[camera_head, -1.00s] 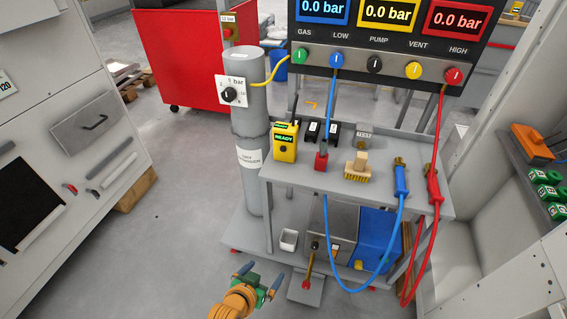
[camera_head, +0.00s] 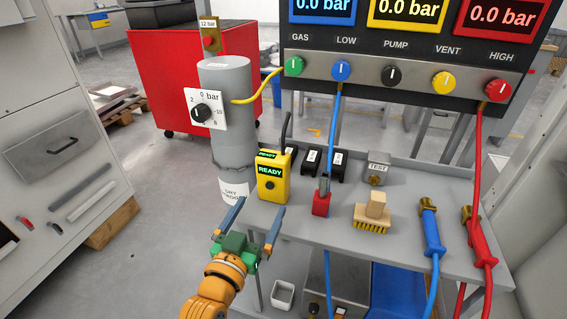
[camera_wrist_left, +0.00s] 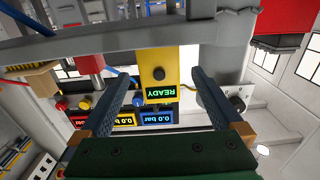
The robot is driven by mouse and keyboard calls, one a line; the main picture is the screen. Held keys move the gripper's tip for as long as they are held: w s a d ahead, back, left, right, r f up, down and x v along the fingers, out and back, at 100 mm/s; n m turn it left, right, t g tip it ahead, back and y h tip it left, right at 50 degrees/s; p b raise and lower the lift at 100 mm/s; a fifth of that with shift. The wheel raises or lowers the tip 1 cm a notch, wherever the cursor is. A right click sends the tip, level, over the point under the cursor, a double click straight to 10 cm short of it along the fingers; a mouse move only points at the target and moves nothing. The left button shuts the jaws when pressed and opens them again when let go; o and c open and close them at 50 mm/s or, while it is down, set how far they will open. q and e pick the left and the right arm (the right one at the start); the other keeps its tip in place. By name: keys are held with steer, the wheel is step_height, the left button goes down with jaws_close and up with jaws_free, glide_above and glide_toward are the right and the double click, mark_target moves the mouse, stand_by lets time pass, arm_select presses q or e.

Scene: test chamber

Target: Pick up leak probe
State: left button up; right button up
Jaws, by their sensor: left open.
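The leak probe appears to be the yellow handheld device (camera_head: 272,180) with a green "READY" display and a dark antenna-like stem. It stands upright at the left end of the grey bench shelf. It also shows in the left wrist view (camera_wrist_left: 157,72), upside down, between the fingers in the picture. My left gripper (camera_head: 260,206) is open and empty, its two blue-grey fingers spread and pointing toward the device from the near side. In the left wrist view the left gripper's fingers (camera_wrist_left: 161,80) flank the device with a gap on each side. My right gripper is not in view.
A grey cylinder (camera_head: 232,110) with a gauge plate stands just left of the device. Behind it are black boxes (camera_head: 325,163). To the right are a red block (camera_head: 321,203), a brush (camera_head: 374,215), and blue (camera_head: 431,235) and red (camera_head: 480,240) hose wands.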

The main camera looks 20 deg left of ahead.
mark_target(270, 189)
arm_select(q)
steer(key=w, duration=0.3)
steer(key=w+b, duration=0.1)
steer(key=w, duration=0.2)
steer(key=shift+w+d+r, duration=0.1)
steer(key=shift+d+r, duration=0.05)
steer(key=w, duration=0.2)
steer(key=w+b, duration=0.1)
steer(key=w, duration=0.2)
steer(key=shift+w+d+f, duration=0.1)
steer(key=shift+d+f, duration=0.1)
steer(key=shift+w, duration=0.35)
steer(key=shift+r, duration=0.15)
steer(key=c, duration=1.5)
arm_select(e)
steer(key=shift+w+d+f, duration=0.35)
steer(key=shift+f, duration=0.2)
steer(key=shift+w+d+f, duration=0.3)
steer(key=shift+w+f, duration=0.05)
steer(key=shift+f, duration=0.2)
